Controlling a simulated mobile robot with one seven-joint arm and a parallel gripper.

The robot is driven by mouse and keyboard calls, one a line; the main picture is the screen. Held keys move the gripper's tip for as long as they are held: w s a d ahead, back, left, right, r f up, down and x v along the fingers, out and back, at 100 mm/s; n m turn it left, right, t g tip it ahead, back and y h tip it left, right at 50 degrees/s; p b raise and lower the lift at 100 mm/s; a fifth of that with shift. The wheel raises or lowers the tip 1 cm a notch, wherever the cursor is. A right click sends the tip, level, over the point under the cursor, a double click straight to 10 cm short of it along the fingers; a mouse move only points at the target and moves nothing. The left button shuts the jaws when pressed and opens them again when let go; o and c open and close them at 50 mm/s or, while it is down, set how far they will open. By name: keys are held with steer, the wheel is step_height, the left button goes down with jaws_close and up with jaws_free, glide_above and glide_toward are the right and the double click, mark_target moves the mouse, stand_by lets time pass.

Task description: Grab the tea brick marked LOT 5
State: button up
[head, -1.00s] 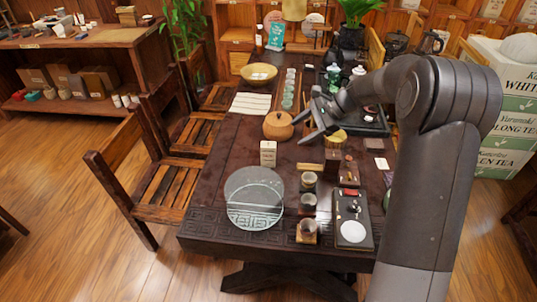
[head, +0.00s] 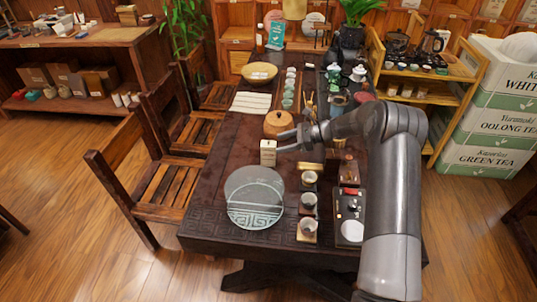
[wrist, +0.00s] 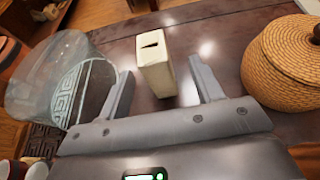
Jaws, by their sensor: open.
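A small cream upright block (head: 268,154) stands on the dark table, left of my gripper (head: 284,141). Its front has small print that I cannot read, so I cannot tell whether it is marked LOT 5. In the wrist view the block (wrist: 156,68) stands upright just beyond and between the fingertips of my gripper (wrist: 161,75), with a dark slot-like mark on its top. My fingers are spread apart, with nothing between them but table. No lettering is legible on the sides of the block facing the wrist camera.
A round woven lidded basket (wrist: 285,65) stands close to the right of my fingers in the wrist view. A clear glass vessel (wrist: 55,80) is close on the left. The table's left edge is beyond the block.

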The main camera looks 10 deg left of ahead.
mark_target(269, 148)
steer(key=x, duration=0.6)
steer(key=shift+s+a+f, duration=0.1)
steer(key=shift+s+f, duration=0.05)
steer(key=shift+s, duration=0.25)
steer(key=c, duration=1.1)
steer(key=shift+c, duration=0.2)
